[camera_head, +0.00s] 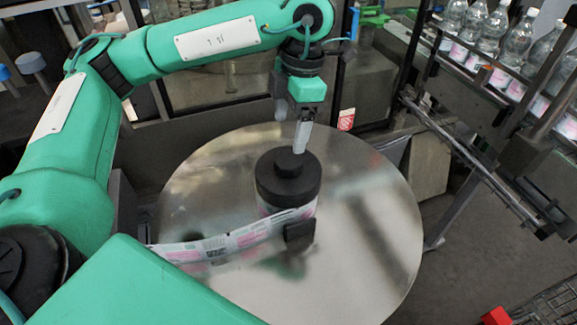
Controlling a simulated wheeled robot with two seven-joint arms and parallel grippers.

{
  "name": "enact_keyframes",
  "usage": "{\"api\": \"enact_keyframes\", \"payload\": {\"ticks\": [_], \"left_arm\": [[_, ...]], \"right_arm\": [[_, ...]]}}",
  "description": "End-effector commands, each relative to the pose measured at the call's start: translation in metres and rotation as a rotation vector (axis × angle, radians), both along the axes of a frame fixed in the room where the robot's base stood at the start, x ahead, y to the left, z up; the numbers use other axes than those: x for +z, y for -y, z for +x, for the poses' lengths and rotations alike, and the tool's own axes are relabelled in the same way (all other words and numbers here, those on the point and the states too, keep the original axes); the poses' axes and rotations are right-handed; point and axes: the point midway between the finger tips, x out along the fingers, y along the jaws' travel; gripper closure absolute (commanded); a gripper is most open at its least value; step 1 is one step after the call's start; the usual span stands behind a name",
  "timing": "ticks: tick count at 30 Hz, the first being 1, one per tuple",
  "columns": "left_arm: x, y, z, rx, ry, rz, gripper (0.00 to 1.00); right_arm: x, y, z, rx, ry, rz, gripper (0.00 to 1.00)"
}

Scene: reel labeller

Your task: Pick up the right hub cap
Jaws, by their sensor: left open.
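A black round hub cap (288,188) with a raised knob (290,161) sits on top of a reel of printed labels (308,210). The reel stands on a large round metal table (365,255). Only this one hub cap shows. My left gripper (290,134) points down just above the knob, its jaws apart and empty. One grey finger comes down close to the knob's far side. I cannot tell whether it touches. My right gripper is not in view.
A strip of printed labels (225,244) runs left from the reel, past a small black block (300,235). Clear bottles (482,35) stand on a conveyor at the upper right. The right side of the round table is clear. A red object (496,316) is at the lower right.

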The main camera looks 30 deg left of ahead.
Motion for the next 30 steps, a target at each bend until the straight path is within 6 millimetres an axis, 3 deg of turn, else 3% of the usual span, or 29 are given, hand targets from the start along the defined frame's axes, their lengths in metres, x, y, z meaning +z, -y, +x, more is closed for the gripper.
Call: {"api": "enact_keyframes", "payload": {"ticks": [6, 13, 20, 30], "left_arm": [[-0.022, -0.002, -0.003, 0.001, -0.001, 0.000, 0.21], [-0.034, 0.001, -0.005, -0.001, -0.003, 0.001, 0.21], [-0.062, 0.004, -0.007, 0.001, -0.004, 0.001, 0.21], [-0.077, 0.003, -0.008, 0.001, 0.001, 0.001, 0.21]], "right_arm": [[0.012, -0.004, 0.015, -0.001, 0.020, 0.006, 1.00], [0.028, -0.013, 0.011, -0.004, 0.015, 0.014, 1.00], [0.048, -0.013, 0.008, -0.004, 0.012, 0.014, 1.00], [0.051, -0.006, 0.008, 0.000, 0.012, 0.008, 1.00]]}}
